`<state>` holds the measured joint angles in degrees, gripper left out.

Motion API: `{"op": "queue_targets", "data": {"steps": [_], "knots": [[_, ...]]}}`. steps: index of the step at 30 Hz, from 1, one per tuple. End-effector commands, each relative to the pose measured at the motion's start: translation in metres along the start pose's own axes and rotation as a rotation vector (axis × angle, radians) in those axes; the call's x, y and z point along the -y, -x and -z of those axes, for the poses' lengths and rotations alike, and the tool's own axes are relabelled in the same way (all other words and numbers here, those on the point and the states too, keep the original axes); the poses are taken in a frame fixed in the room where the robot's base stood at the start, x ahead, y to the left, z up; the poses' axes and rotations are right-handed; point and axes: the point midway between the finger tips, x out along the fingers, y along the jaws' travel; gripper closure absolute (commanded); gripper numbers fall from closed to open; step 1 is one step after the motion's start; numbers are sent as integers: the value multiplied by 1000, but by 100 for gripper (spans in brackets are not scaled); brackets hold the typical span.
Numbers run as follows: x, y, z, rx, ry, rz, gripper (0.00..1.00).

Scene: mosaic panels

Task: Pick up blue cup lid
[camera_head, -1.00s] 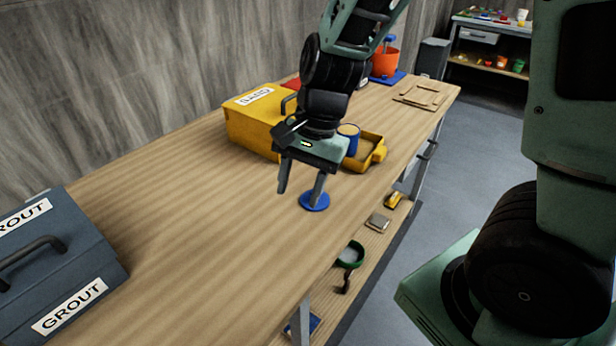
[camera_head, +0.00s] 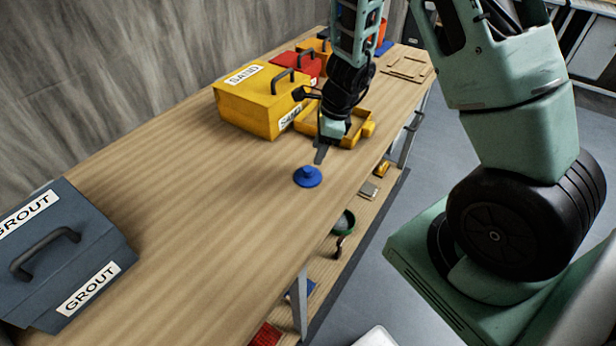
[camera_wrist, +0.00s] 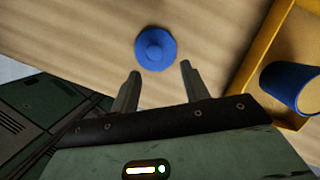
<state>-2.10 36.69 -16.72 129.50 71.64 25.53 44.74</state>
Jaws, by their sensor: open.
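The blue cup lid (camera_head: 308,178) is a round disc with a small knob on top. It lies flat on the wooden workbench (camera_head: 190,210), near the bench's front edge. In the wrist view the lid (camera_wrist: 155,48) is just beyond the fingertips, centred between them. My gripper (camera_head: 320,157) is close to the lid, on its far right side in the head view. In the wrist view my gripper (camera_wrist: 159,70) has its two fingers apart with nothing between them. The lid appears apart from both fingers.
A yellow sand box (camera_head: 255,105) and a yellow tray (camera_head: 355,130) stand behind my gripper. A blue cup (camera_wrist: 290,85) is in the tray in the wrist view. A grey grout box (camera_head: 65,255) stands at the left. The bench between is clear.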

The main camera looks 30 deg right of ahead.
Motion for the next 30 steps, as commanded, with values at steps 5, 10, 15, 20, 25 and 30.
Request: {"op": "queue_targets", "data": {"steps": [5,10,15,20,25,30], "knots": [[0,-13,0,-1,1,0,54],[-5,-29,-3,-1,1,-4,54],[-8,-53,-6,-2,1,-2,54],[-8,-64,-7,-1,2,0,54],[-8,-64,-7,0,3,1,54],[-8,-64,-7,0,3,1,85]]}}
